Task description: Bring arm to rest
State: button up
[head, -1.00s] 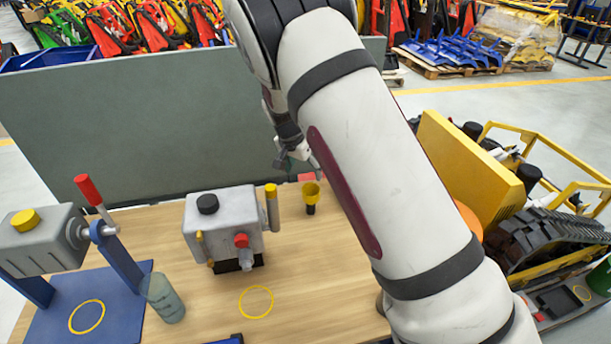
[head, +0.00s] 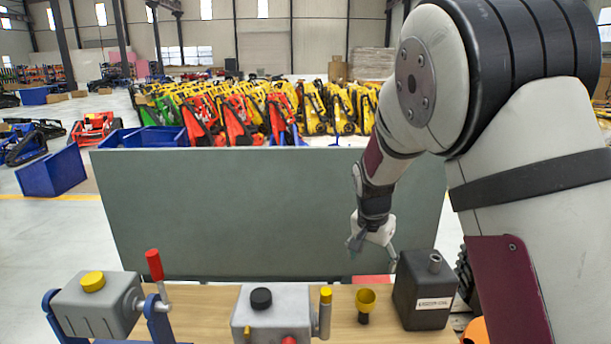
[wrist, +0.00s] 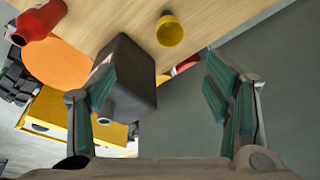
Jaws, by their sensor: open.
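My gripper (head: 372,250) hangs over the back right part of the wooden table (head: 208,326), with my arm bent above it. In the wrist view my gripper (wrist: 172,98) is open, its green-padded fingers wide apart with nothing between them. A dark grey canister (head: 425,290) with a label stands on the table to the right of the gripper. In the wrist view the canister (wrist: 128,75) lies beyond the left finger, which partly overlaps it. A yellow funnel-like cup (head: 365,300) stands left of the canister; it also shows in the wrist view (wrist: 170,31).
A grey-green panel (head: 240,210) stands along the table's back edge. A grey box with a black cap (head: 275,312) and a tilted grey tank with a yellow cap (head: 98,305) stand on the table. A red object (wrist: 40,20) and orange disc (wrist: 58,62) show in the wrist view.

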jog(key=s+d+r+n+t+y, duration=0.1)
jog(key=s+d+r+n+y, duration=0.15)
jog(key=s+r, duration=1.3)
jog(key=s+r+n+t, duration=0.1)
jog(key=s+n, duration=0.4)
jog(key=s, duration=1.3)
jog(key=shift+a+r+t+h, duration=0.15)
jog(key=shift+r+t+h, duration=0.25)
jog(key=shift+r+h, duration=0.1)
jog(key=shift+n, duration=0.25)
